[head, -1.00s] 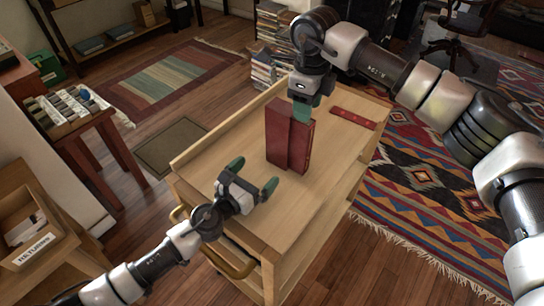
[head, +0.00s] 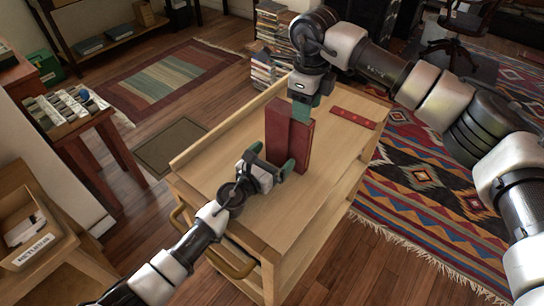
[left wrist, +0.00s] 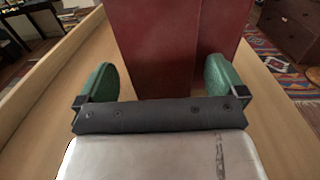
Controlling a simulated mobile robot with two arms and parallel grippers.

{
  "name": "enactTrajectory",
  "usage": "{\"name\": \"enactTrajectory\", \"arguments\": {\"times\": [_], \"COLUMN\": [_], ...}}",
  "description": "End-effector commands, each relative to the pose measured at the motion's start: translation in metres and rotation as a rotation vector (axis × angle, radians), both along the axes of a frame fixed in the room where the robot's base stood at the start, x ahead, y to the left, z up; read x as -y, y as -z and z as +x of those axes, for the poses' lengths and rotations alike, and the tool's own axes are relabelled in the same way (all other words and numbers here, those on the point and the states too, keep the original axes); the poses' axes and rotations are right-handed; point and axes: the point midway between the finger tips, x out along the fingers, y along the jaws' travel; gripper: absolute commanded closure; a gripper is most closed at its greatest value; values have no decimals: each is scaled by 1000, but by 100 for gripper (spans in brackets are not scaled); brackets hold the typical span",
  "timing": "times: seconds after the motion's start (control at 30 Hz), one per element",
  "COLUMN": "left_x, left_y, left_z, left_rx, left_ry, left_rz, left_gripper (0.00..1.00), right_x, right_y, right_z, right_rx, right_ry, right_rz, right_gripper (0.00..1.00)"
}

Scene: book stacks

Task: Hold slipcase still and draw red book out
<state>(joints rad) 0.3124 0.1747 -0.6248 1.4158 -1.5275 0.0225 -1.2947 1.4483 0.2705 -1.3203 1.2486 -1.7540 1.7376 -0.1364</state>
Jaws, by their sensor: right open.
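A dark red upright block (head: 279,130) stands on the wooden cart, with a second red piece (head: 301,150) against its right side. These look like the slipcase and the red book, but I cannot tell which is which. Both also show ahead in the left wrist view, the broad one (left wrist: 155,40) and the narrower one (left wrist: 219,30). My left gripper (head: 271,161) is open, its green fingers (left wrist: 160,82) just short of the block's near face with nothing between them. My right gripper (head: 300,111) points down at the top of the pair and is open; its fingertips are partly hidden.
Stacked books (head: 268,50) stand on the floor behind the cart.

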Motion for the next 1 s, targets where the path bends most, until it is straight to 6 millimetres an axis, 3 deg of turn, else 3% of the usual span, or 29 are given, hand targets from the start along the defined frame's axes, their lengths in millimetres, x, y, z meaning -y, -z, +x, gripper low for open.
{"name": "enactTrajectory", "arguments": {"times": [0.03, 0.3, 0.43, 0.67, 0.77, 0.9, 1.0], "left_x": [0, 0, 0, 0, 0, 0, 0], "left_y": [0, 0, 0, 0, 0, 0, 0], "left_z": [0, 0, 0, 0, 0, 0, 0], "left_rx": [0, 0, 0, 0, 0, 0, 0], "left_ry": [0, 0, 0, 0, 0, -1, 0], "left_rz": [0, 0, 0, 0, 0, 0, 0], "left_gripper": [9, 51, 52, 52, 52, 52, 52], "right_x": [0, 0, 0, -5, -15, -35, -43], "right_y": [0, 0, 0, 3, 6, 13, 24], "right_z": [0, 0, 0, -10, -28, -66, -77], "right_rx": [0, 0, 0, -46, -129, -307, -337], "right_ry": [0, 0, 0, 9, 22, 21, -18], "right_rz": [0, 0, 0, 69, 192, 496, 686], "right_gripper": [57, 57, 39, 38, 38, 38, 38]}}
